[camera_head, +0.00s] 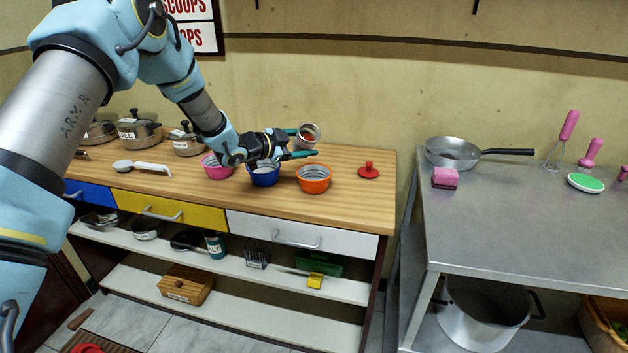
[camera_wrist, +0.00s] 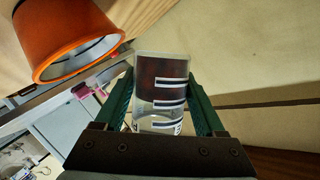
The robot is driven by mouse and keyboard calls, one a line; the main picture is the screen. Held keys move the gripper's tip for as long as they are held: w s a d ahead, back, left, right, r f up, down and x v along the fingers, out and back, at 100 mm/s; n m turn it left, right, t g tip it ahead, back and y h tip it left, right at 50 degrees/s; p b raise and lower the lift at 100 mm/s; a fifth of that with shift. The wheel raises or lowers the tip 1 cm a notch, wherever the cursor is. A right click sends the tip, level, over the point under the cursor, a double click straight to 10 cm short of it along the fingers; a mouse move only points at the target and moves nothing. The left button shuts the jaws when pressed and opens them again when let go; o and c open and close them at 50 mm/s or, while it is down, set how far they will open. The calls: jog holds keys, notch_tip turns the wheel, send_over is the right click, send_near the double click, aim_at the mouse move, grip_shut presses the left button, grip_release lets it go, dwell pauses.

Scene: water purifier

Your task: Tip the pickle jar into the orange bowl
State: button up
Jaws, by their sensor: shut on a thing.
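The clear pickle jar (camera_head: 308,136) has dark reddish contents and is held in the air above the wooden counter. My gripper (camera_head: 305,143) is shut on it, one green finger on each side. In the wrist view the jar (camera_wrist: 161,95) sits between the fingers (camera_wrist: 162,100), with black marks on its wall and the dark contents toward its far end. Its exact tilt is hard to tell. The orange bowl (camera_head: 314,180) stands on the counter just below the jar in the head view; it also shows at the upper left of the wrist view (camera_wrist: 60,35).
A blue bowl (camera_head: 264,177) and a pink bowl (camera_head: 216,170) stand left of the orange bowl. A red knobbed lid (camera_head: 369,171) lies to its right. A white scoop (camera_head: 150,168) and several pots are farther left. A metal table with a pan (camera_head: 453,152) stands at right.

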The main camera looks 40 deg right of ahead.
jog(key=shift+s, duration=0.1)
jog(key=shift+s+r+m+t+h+b, duration=0.1)
jog(key=shift+m+t+h+b, duration=0.2)
jog(key=shift+m+b, duration=0.65)
dwell(1.5)
jog(key=shift+f+m+t+h+b, duration=0.5)
jog(key=shift+m+b, duration=0.75)
jog(key=shift+b, duration=1.35)
dwell(2.4)
dwell(0.4)
